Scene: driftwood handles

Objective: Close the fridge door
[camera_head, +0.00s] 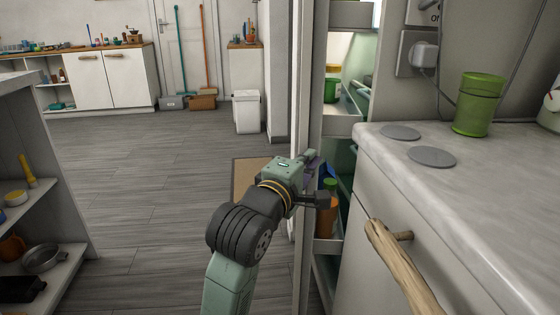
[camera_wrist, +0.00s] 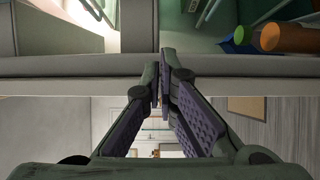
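The fridge door (camera_head: 304,120) stands open and is seen nearly edge-on in the head view, with shelves on its inner side. In the wrist view its pale edge (camera_wrist: 255,85) runs as a band across the picture. My gripper (camera_head: 322,197) is at the door's shelf side in the head view, near an orange bottle (camera_head: 327,215). In the wrist view my gripper's fingertips (camera_wrist: 164,72) come together in front of the door's band, with nothing visible between them. I cannot tell whether they touch the door. The fridge interior is mostly hidden behind the door shelves and counter.
A counter (camera_head: 490,190) with a green canister (camera_head: 479,104) and a wooden drawer handle (camera_head: 400,268) stands close on the right. Open shelving (camera_head: 45,170) stands at the left. The grey floor (camera_head: 160,180) between is mostly clear, with a brown mat (camera_head: 245,178) near the door.

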